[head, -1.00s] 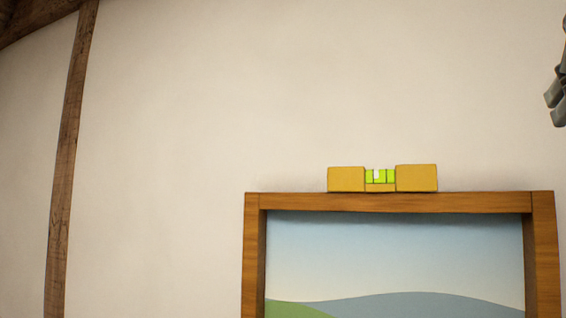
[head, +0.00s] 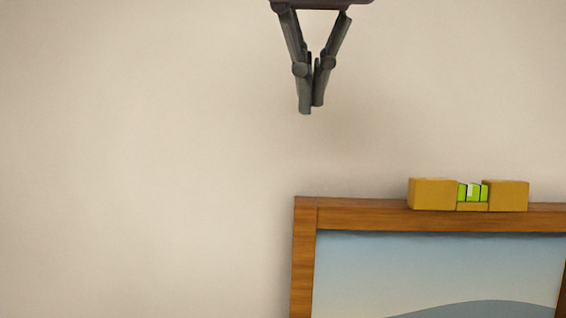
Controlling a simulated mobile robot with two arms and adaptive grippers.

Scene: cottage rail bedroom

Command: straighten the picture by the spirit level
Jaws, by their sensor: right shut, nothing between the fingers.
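The picture (head: 440,270) hangs on the wall at the lower right, with its wooden frame (head: 360,214) cut off by the view's right and bottom edges. Its top edge dips slightly to the right in this view. The yellow spirit level (head: 432,194) lies along the frame's top edge. Its green vial (head: 472,192) shows a pale bubble left of the middle, close to the left mark. My right gripper (head: 311,108) points down from the top, shut and empty, above and left of the level, over the frame's left corner, touching neither. My left gripper is out of view.
The plain cream wall (head: 140,170) fills the left and the space around the gripper. No other object shows on it.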

